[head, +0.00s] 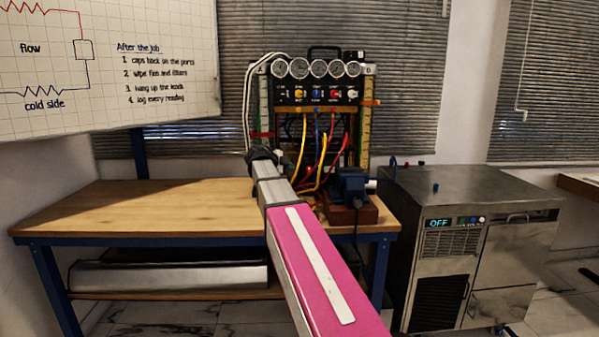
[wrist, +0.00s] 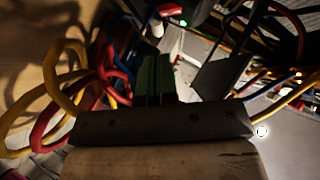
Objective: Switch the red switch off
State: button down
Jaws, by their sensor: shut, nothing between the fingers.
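A small red part (wrist: 170,10), which may be the red switch, shows at the top of the wrist view beside a lit green lamp (wrist: 183,22). Its on or off position is too small to tell. In the head view, a red knob (head: 334,93) is on the black panel of the gauge rig (head: 290,95); I cannot tell whether it is the same part. My gripper (wrist: 157,60) is shut and empty, its green fingers pointing towards the red part and apart from it. In the head view my gripper (head: 268,154) is in front of the rig's lower left, partly hidden by my arm.
Yellow and red hoses (wrist: 60,95) loop close to my gripper's left. More hoses (head: 325,150) hang below the panel. A blue pump (head: 352,183) stands on the bench (head: 150,205). A steel chiller (head: 450,190) reading OFF stands right. The bench's left side is clear.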

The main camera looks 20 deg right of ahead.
aim_at(311, 171)
jog(key=x, duration=0.9)
jog(key=shift+w+d, duration=0.15)
jog(key=shift+d, duration=0.05)
jog(key=shift+w+d+f, duration=0.1)
jog(key=shift+w+f, duration=0.15)
jog(key=shift+f, duration=0.15)
jog(key=shift+r, duration=0.8)
